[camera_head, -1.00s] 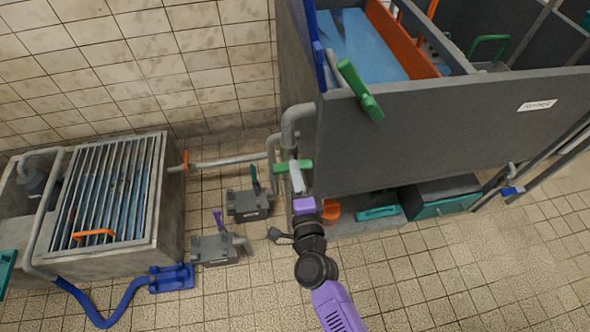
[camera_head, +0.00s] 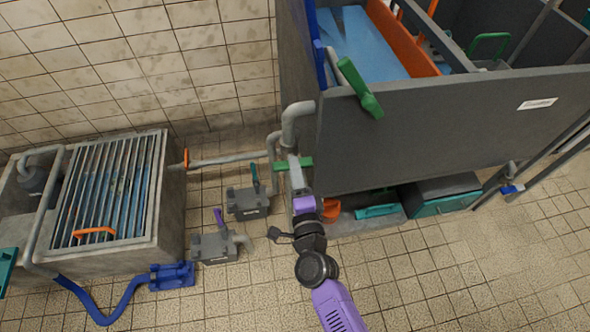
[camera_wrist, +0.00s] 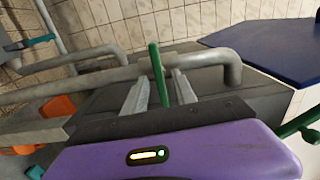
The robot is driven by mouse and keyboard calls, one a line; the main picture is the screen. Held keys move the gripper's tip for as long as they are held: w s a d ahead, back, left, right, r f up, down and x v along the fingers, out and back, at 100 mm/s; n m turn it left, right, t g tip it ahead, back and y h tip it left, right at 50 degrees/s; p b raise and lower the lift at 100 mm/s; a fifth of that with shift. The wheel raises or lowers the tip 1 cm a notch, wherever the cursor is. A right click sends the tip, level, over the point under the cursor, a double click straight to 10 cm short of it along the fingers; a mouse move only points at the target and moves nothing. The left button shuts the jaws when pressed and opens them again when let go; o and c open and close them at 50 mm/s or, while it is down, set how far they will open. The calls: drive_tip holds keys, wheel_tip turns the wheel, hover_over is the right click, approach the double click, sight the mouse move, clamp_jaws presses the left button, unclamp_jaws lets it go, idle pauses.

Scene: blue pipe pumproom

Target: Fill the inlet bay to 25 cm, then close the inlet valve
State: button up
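A green lever handle (camera_head: 293,163) sits on the grey pipe at the near left corner of the raised dark grey tank (camera_head: 440,130). My gripper (camera_head: 296,172) reaches to it from below. In the wrist view the green handle (camera_wrist: 157,75) stands between the two fingers of my gripper (camera_wrist: 160,88), which are apart with a gap visible on each side. Blue water (camera_head: 360,45) shows in the tank's left bay, beside an orange divider (camera_head: 405,38). I cannot read any depth mark. Another green handle (camera_head: 360,88) is on the tank's rim.
Two small grey pump-like units, one with a teal lever (camera_head: 255,180), one with a purple lever (camera_head: 219,218), stand beside my arm. Tiled floor is clear at lower right.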

drive_tip(key=v, duration=0.7)
drive_tip(key=shift+s, duration=0.3)
drive_tip(key=shift+d, duration=0.1)
